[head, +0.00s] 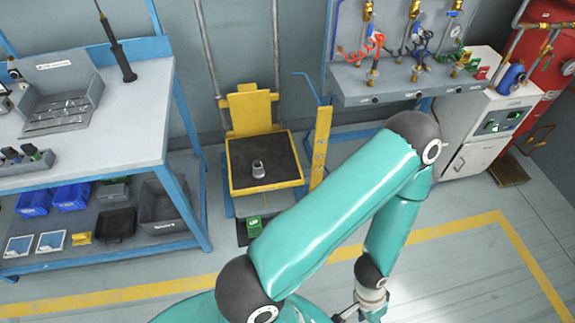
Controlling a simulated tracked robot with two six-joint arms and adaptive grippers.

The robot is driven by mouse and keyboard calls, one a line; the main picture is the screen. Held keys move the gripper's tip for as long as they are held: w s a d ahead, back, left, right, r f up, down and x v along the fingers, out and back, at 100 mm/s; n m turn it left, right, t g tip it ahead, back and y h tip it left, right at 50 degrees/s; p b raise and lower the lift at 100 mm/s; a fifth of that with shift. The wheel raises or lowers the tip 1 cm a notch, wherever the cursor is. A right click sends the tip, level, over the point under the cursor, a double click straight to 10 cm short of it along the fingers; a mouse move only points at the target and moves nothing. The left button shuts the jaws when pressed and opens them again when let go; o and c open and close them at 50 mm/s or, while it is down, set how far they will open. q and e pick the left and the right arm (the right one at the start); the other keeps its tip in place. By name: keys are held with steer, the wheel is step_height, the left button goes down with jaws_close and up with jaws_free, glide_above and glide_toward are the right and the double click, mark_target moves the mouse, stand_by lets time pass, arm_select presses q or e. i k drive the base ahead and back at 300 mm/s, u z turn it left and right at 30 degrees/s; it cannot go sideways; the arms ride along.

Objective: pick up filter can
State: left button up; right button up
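A small grey can-like part (258,169) stands upright on the dark top of a yellow platform (237,183), left of the middle. It is the likeliest filter can, though it carries no readable label. The arm in view, which I take for my right one, crosses the foreground. Its gripper (346,312) is at the bottom edge, partly cut off, well in front of and to the right of the platform. Whether its fingers are open or shut cannot be seen. My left gripper is out of view.
A blue-framed bench (120,120) with a grey tool tray (62,105) stands left, with bins on its lower shelf. A green box (254,226) is below the platform. A gauge panel (405,82) and white cabinet (487,125) stand right. Floor at lower right is clear.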

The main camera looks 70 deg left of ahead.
mark_target(260, 172)
steer(key=z, duration=0.15)
steer(key=i, duration=0.95)
steer(key=u, duration=1.65)
steer(key=i, duration=0.3)
steer(key=u, duration=2.25)
steer(key=k, duration=0.25)
steer(key=u, duration=0.6)
steer(key=i, duration=1.3)
steer(key=z, duration=0.45)
